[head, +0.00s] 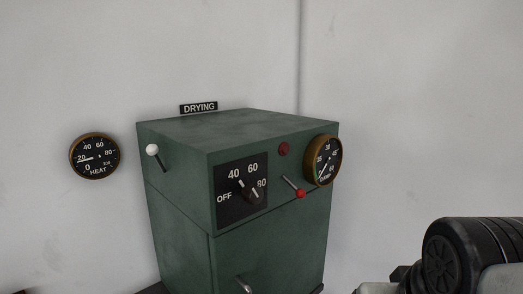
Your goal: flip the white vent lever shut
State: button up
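The white vent lever (153,150) is a short dark stem with a white ball knob, on the left side of a green drying cabinet (270,260). Its knob is at the upper left end and its stem runs down to the right. Part of my arm shows at the lower right, well apart from the lever. My gripper's fingers are not visible.
A red-knobbed lever (299,193), a black dial (252,196) marked OFF to 80 and a brass gauge (323,160) are on the cabinet front. A HEAT gauge (95,156) is on the wall at left. A DRYING sign (199,107) is behind the cabinet top.

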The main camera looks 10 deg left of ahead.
aim_at(152, 149)
jog(key=u, duration=1.4)
